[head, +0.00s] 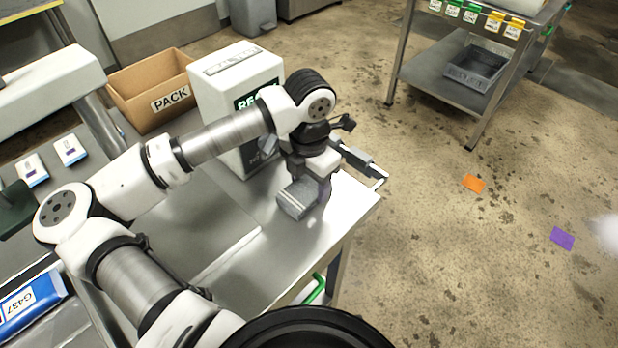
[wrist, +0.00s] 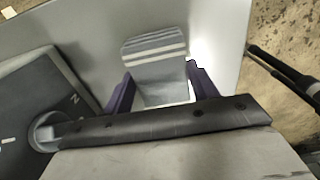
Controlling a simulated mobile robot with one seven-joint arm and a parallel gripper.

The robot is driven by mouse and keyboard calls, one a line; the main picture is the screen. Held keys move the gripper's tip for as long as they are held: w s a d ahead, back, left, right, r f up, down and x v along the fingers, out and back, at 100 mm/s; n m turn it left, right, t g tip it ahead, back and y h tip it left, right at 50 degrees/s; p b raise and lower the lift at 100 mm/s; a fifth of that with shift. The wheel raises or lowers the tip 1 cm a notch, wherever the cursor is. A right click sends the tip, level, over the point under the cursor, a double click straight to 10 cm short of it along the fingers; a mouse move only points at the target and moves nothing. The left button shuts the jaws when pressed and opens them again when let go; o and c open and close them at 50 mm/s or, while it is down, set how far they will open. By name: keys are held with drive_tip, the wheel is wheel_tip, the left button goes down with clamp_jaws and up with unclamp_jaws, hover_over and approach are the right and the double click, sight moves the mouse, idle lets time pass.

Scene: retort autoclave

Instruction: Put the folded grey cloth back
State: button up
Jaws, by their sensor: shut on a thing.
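The folded grey cloth (head: 297,199) has pale stripes and is at the right end of the steel table (head: 232,275). My gripper (head: 312,180) is over it, pointing down, shut on the cloth. In the wrist view the cloth (wrist: 155,47) lies between the two dark fingers of my gripper (wrist: 158,92), with its striped end beyond them. I cannot tell whether the cloth touches the table top or hangs just above it.
A white box with a dial (head: 213,84) stands close to the left of my gripper. A cardboard PACK box (head: 130,88) is behind it. A steel cart (head: 425,75) with a grey bin (head: 476,66) stands at the back right. Orange (head: 473,184) and purple cards (head: 562,238) lie on the floor.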

sight(309, 185)
drive_tip(key=shift+f+b, duration=0.3)
drive_tip(key=o, duration=0.9)
drive_tip(key=shift+r, duration=0.1)
wheel_tip(309, 185, up, 12)
drive_tip(key=shift+r+b, duration=0.15)
drive_tip(key=shift+b, duration=0.5)
